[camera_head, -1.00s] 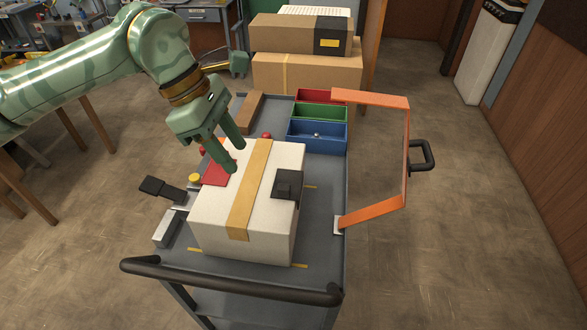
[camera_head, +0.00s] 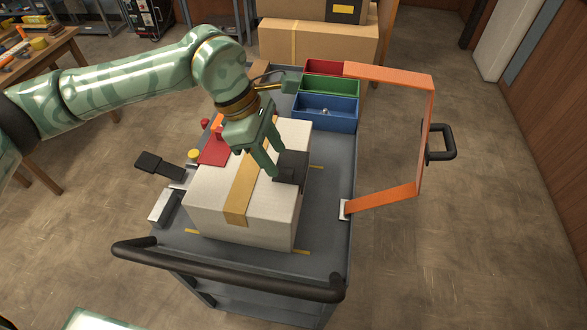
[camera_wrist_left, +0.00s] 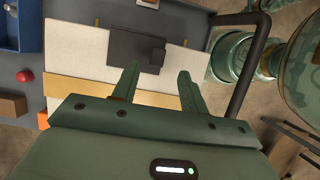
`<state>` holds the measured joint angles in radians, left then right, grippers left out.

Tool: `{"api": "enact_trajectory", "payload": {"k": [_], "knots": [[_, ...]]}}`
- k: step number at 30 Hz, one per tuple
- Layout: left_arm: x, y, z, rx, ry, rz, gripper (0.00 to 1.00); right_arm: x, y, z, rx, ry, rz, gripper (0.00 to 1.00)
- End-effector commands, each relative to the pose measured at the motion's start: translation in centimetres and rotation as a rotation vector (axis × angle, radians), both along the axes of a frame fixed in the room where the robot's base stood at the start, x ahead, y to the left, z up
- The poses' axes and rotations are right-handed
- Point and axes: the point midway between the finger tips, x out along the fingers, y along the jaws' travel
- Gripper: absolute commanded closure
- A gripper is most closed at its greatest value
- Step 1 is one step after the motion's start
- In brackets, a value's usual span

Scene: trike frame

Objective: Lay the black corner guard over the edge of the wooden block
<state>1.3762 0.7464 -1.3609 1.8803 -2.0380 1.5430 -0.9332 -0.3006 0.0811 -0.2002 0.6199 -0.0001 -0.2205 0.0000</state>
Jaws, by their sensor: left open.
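The black corner guard (camera_head: 291,168) lies over the right edge of the white box (camera_head: 215,205), with a small raised knob on it. It also shows in the left wrist view (camera_wrist_left: 130,48). My left gripper (camera_head: 276,163) is open. In the head view its fingertips are beside the guard's left part, and in the left wrist view (camera_wrist_left: 160,72) they point toward it, with the knob roughly between their lines. Nothing is between the fingers. The wooden block (camera_head: 259,69) is at the cart's back left, largely hidden by my arm; a brown block shows in the wrist view (camera_wrist_left: 12,105). My right gripper is out of view.
The box sits on a grey cart (camera_head: 328,185) with a black handle (camera_head: 230,275) in front. Red, green and blue bins (camera_head: 325,112) stand behind. An orange frame (camera_head: 425,130) rises on the right.

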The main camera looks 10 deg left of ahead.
Motion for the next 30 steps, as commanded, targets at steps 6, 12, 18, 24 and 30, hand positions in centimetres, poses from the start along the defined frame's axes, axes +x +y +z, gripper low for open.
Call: {"api": "enact_trajectory", "payload": {"k": [6, 12, 18, 24, 30], "knots": [[0.3, -1.4, -2.6, 0.0, 0.005, -0.002, 0.56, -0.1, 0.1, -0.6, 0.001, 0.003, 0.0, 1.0], [0.4, -2.2, -4.6, 0.0, 0.002, 0.0, 0.56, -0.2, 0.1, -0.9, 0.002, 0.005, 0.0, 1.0], [0.4, -2.2, -4.5, 0.0, 0.0, 0.001, 0.68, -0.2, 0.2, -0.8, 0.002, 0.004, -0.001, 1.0], [0.4, -2.2, -4.5, 0.0, 0.001, 0.001, 1.0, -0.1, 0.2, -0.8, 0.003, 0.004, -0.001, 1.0], [0.4, -2.2, -4.5, 0.0, 0.0, 0.0, 1.0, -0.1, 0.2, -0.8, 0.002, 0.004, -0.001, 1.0]]}}
